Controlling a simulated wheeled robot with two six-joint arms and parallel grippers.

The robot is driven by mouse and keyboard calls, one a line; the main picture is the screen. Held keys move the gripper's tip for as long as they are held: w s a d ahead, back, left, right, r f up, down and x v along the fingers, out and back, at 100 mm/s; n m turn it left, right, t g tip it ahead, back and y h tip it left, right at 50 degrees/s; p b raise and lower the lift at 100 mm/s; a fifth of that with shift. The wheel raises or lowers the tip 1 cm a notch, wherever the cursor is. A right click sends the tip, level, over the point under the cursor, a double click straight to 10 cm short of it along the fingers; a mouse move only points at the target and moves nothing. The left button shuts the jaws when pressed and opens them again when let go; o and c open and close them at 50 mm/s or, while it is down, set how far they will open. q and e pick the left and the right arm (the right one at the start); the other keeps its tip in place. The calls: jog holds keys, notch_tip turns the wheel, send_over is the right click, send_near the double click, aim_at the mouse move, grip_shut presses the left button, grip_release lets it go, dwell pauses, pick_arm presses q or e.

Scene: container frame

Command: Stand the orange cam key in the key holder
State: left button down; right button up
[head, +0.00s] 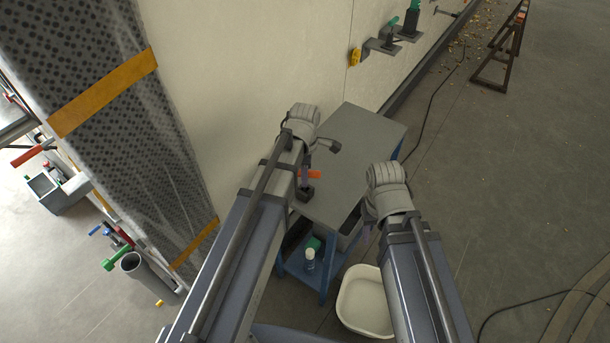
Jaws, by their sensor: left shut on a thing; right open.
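The orange cam key (314,174) shows as a small orange piece over the left front part of the grey table top (352,135). My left gripper (305,176) is shut on it; the arm partly covers both. A small black block (304,194), which looks like the key holder, is just below the key in the picture. I cannot tell whether the key touches it or stands above it. My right gripper (367,222) is open near the table's right front edge, mostly hidden behind its own wrist, and I see nothing in it.
The table's lower shelf holds a white bottle (310,256) and a small green item (314,242). A white basin (366,303) stands on the floor. A pale panel (240,70) rises behind the table, with a yellow piece (355,57) and green-handled clamps (391,28). The table's back right is clear.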

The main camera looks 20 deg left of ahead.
pick_arm(q)
jog(key=shift+f+b, duration=0.95)
jog(key=shift+f, duration=0.05)
jog(key=c, duration=0.6)
grip_release()
notch_tip(320, 180, up, 8)
jog(key=p, duration=0.8)
notch_tip(320, 180, up, 6)
jog(key=p, duration=0.6)
jog(key=shift+f, duration=0.1)
